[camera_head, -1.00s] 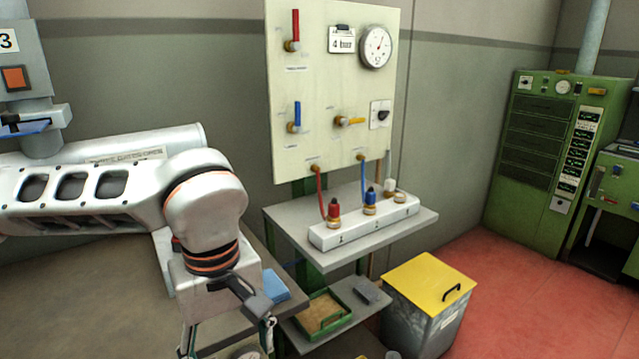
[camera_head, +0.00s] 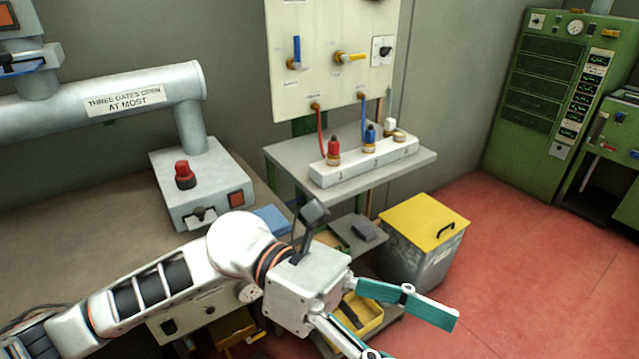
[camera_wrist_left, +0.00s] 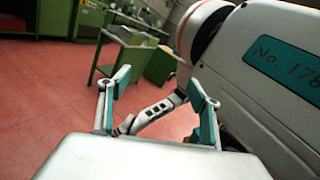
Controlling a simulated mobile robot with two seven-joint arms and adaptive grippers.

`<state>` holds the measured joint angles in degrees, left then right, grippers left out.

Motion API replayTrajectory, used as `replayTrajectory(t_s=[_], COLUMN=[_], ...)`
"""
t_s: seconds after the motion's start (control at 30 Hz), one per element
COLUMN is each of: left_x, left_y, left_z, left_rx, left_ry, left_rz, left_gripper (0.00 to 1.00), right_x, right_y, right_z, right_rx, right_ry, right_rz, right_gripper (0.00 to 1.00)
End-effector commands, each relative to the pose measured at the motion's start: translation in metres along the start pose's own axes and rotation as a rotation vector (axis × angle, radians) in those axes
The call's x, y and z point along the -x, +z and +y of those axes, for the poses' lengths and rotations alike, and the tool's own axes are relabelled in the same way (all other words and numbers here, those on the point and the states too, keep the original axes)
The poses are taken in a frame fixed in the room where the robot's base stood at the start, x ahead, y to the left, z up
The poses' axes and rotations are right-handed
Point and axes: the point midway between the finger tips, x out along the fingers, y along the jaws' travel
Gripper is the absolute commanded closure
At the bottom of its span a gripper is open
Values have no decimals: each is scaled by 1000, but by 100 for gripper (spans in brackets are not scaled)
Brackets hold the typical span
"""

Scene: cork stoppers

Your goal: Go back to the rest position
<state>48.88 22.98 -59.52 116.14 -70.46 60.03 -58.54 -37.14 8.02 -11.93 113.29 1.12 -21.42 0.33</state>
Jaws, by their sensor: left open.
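My left gripper (camera_head: 418,338) is open, with teal fingers spread apart and nothing between them. It is in front of the shelf, at the lower middle of the head view. The open fingers also show in the left wrist view (camera_wrist_left: 158,88). A white block (camera_head: 325,178) on the grey shelf carries a red stopper (camera_head: 333,147), a blue stopper (camera_head: 369,135) and, at its right end, a brass ring (camera_head: 399,137) with a white piece (camera_head: 390,126) just behind it. The gripper is clear of all of them. My right gripper does not show.
A yellow-lidded bin (camera_head: 424,219) stands right of the shelf. A grey box with a red knob (camera_head: 184,174) is on the workbench (camera_head: 90,210) behind my left arm. A yellow tray (camera_head: 362,316) lies below the gripper. Red floor (camera_head: 530,270) is open at right.

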Motion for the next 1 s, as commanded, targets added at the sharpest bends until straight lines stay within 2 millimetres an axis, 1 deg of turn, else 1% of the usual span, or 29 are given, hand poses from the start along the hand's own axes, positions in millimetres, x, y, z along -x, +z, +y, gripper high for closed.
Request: replayTrajectory(t_s=[0.03, 0.1, 0.17, 0.23, 0.27, 0.3, 0.37, 0.4, 0.47, 0.5, 0.57, 0.6, 0.67, 0.7, 0.73, 0.77, 0.8, 0.87, 0.9, 0.97, 1.0], left_x=[1, 10, 21, 40, 49, 62, 85, 100, 125, 142, 167, 184, 208, 222, 232, 241, 252, 265, 273, 282, 287], left_y=[12, 30, 41, 50, 52, 53, 49, 44, 30, 18, -6, -25, -59, -82, -101, -120, -145, -184, -210, -250, -277], left_z=[5, 16, 27, 42, 49, 60, 75, 86, 102, 111, 125, 132, 141, 145, 147, 147, 147, 144, 140, 131, 123], left_rx=[81, 192, 291, 411, 465, 535, 646, 719, 832, 908, 1022, 1098, 1211, 1281, 1332, 1382, 1445, 1534, 1591, 1672, 1722], left_ry=[12, 34, 52, 73, 82, 95, 113, 126, 144, 155, 175, 187, 207, 219, 227, 235, 246, 264, 274, 291, 303], left_rz=[-115, -266, -396, -547, -611, -697, -827, -912, -1042, -1128, -1258, -1345, -1475, -1558, -1619, -1678, -1755, -1867, -1941, -2048, -2119], left_gripper=[37, 37, 37, 37, 37, 37, 37, 37, 37, 37, 37, 37, 37, 37, 37, 37, 37, 37, 37, 37, 37], right_x=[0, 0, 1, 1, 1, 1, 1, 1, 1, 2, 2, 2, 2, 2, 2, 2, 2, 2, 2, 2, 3], right_y=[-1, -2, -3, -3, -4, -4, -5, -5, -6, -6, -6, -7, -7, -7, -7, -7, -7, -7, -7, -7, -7], right_z=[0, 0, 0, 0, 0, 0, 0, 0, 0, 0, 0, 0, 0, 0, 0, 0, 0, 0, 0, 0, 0], right_rx=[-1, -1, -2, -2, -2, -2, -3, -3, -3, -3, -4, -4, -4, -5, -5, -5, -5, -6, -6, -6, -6], right_ry=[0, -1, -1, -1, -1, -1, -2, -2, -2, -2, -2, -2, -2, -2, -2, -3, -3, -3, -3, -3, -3], right_rz=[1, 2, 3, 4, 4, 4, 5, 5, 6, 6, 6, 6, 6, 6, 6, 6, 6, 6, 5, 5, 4], right_gripper=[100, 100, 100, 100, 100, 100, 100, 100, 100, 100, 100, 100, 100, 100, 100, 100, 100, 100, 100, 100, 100])
